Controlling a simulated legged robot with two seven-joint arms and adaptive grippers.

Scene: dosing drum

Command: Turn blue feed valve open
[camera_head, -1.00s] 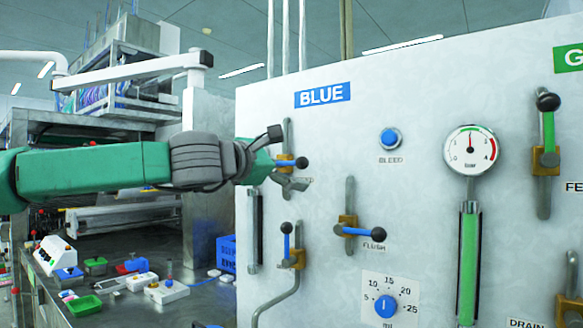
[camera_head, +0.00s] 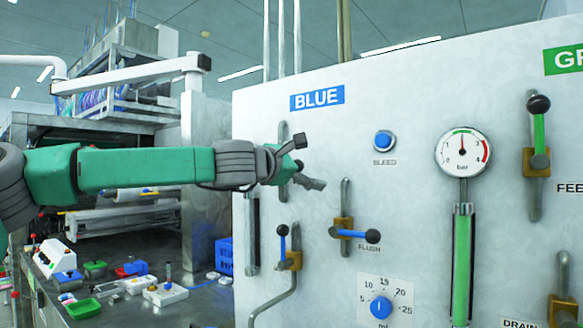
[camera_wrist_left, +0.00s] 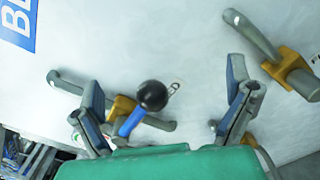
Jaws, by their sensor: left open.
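The blue feed valve has a blue lever with a black ball end (camera_wrist_left: 152,96) on a brass body on a grey pipe. In the head view the ball (camera_head: 299,165) shows between my left gripper's fingers, with the lever pointing roughly right; the brass body is mostly hidden there. My left gripper (camera_head: 306,162) is open at the valve. In the left wrist view its two fingers (camera_wrist_left: 167,115) stand on either side of the lever, with gaps visible, apart from it. My right gripper is not in view.
Below are a flush valve with a blue lever (camera_head: 358,235) and another small blue-levered valve (camera_head: 283,246). A bleed button (camera_head: 383,140), a gauge (camera_head: 463,153) and a dial (camera_head: 381,307) are on the white panel. A cluttered bench stands at the left.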

